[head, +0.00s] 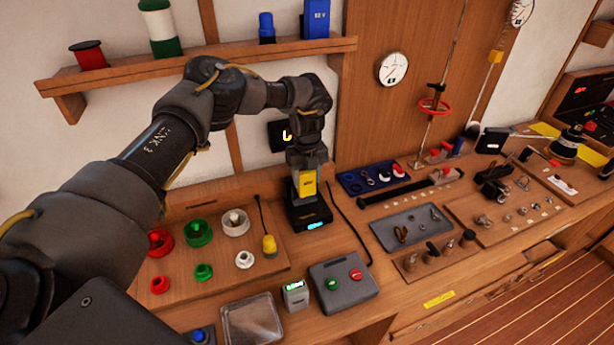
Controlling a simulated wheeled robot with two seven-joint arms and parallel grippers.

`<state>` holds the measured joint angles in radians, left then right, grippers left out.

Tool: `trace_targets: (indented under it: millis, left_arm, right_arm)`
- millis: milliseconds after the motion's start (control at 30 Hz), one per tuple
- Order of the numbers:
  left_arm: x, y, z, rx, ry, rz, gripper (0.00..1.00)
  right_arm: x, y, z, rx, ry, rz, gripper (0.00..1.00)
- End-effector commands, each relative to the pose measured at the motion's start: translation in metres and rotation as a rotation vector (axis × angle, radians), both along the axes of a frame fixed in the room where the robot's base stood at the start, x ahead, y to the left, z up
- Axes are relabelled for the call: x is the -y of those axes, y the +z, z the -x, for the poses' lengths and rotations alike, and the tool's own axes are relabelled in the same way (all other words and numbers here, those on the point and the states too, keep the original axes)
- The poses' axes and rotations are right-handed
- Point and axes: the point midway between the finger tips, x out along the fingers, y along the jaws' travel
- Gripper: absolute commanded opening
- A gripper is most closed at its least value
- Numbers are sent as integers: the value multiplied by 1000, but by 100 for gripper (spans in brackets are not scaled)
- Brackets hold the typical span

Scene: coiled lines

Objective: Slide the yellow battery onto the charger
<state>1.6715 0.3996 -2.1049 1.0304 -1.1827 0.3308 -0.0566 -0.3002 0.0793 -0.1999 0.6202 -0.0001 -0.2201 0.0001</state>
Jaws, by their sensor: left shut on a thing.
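The yellow battery (307,184) stands upright at the charger (309,214), a black block with a lit blue display on its front, on the wooden bench. My left gripper (307,167) points down from above and is shut on the battery's top. The battery's lower end meets the top of the charger; whether it is fully seated I cannot tell. My right gripper is not in view.
A board with red, green and white round parts (199,233) lies left of the charger. A grey button box (343,285) and a clear tray (252,320) stand in front. A black cable (352,228) runs at its right. A shelf (200,62) hangs above.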

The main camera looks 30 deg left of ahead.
Motion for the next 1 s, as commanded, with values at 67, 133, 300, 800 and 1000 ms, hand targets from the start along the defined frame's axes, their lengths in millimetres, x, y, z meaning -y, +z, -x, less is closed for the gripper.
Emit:
trace_targets:
  millis: [67,133,300,800,1000]
  left_arm:
    - [0,-2,0,1,0,1,18]
    - [0,-3,0,1,0,1,18]
    - [0,-6,0,0,0,0,18]
    - [0,-15,0,1,0,-1,18]
    - [0,-18,0,1,0,0,18]
  right_arm:
    - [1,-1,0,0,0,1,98]
    - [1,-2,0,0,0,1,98]
    - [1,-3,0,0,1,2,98]
    - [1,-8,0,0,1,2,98]
    - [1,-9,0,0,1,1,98]
